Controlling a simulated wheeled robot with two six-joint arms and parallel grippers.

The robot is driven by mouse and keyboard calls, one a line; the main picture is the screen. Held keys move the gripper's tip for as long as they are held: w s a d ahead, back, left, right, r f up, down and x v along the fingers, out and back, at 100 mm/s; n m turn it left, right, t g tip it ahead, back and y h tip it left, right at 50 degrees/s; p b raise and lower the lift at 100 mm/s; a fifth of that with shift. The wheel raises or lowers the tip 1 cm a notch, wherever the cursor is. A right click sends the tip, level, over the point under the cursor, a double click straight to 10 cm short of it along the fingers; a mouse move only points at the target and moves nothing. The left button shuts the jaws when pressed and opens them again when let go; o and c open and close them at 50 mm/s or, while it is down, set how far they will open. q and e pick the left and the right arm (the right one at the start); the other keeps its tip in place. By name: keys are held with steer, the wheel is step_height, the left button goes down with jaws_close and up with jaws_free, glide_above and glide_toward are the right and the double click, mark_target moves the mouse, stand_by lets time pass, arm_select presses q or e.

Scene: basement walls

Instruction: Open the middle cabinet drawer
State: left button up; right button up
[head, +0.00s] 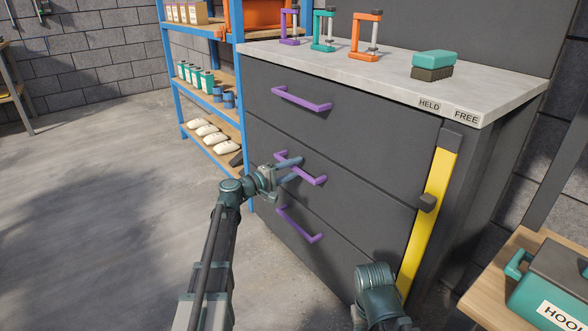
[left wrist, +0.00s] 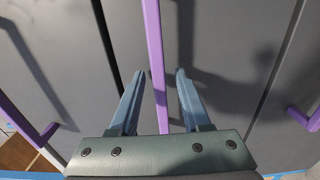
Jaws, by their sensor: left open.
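The dark grey cabinet (head: 385,130) has three drawers with purple handles, all flush with its front. The middle drawer's handle (head: 315,180) is partly hidden by my left gripper (head: 291,168), which is at it. In the left wrist view the handle (left wrist: 153,50) runs between the open fingers of my left gripper (left wrist: 160,75), with visible gaps on both sides. The top drawer's handle (head: 301,98) and the bottom drawer's handle (head: 299,224) are clear of the gripper. Part of my right arm shows at the bottom; its gripper is out of view.
A yellow strip (head: 414,245) with a dark knob runs down the cabinet's right side, below labels HELD and FREE. Clamps and a teal-topped brush (head: 433,64) stand on the top. A blue shelf rack (head: 175,80) is left; a teal box (head: 550,290) is right.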

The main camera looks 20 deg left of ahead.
arm_select(q)
jaws_close()
stand_by(1.4)
